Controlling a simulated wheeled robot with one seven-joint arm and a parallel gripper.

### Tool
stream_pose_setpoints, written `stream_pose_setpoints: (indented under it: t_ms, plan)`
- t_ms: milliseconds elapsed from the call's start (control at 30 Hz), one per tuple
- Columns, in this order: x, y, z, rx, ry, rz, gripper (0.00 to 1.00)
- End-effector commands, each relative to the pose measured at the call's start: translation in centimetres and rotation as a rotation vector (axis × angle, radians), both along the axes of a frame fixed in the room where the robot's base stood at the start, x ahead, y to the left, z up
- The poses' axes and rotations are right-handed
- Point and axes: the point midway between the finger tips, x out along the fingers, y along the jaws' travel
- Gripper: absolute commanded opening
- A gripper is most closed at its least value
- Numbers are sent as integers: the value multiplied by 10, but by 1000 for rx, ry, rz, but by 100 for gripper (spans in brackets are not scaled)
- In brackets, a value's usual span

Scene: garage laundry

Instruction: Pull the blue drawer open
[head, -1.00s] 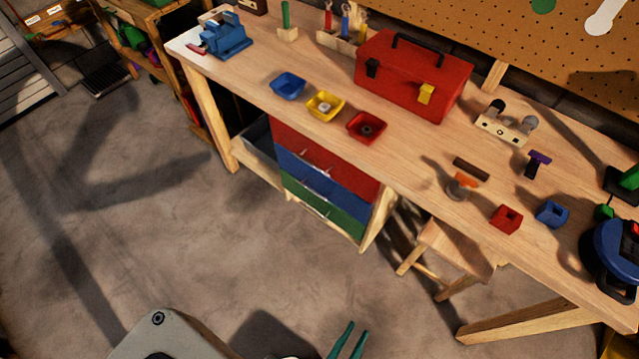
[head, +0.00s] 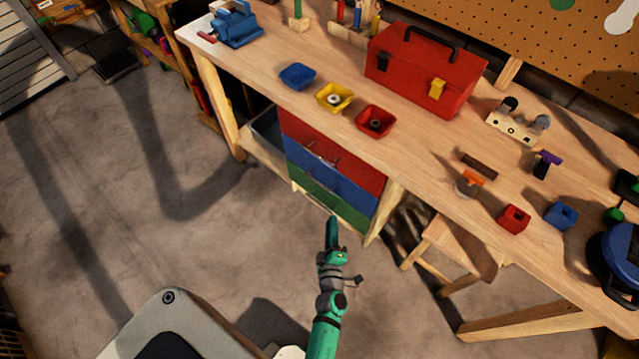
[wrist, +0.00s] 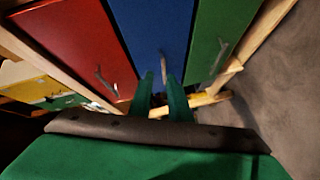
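The blue drawer (head: 318,176) is the middle one of three under the workbench and looks closed. It also fills the top middle of the wrist view (wrist: 155,30). Its slim metal handle (wrist: 163,66) lies just beyond my fingertips, in line with the gap between them. My gripper (head: 332,220) reaches toward the drawers in front of the unit. In the wrist view its two green fingers (wrist: 160,78) are apart with nothing between them. Whether a fingertip touches the handle, I cannot tell.
The red drawer (head: 350,160) is above and the green drawer (head: 325,203) below; both look closed. The wooden workbench (head: 420,170) overhangs them, with a red toolbox (head: 420,75) and small bins on top. A wooden stool (head: 460,250) stands right of the drawers. The floor in front is clear.

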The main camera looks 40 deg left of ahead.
Motion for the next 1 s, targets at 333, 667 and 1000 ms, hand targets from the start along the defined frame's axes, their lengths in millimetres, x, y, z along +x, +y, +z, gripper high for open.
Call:
stream_pose_setpoints:
  t_ms: [333,667,1000]
  plan:
    - [42,69,-12,-162,-114,134,17]
    - [71,94,-16,-166,-120,137,17]
    - [108,128,-23,-166,-119,138,17]
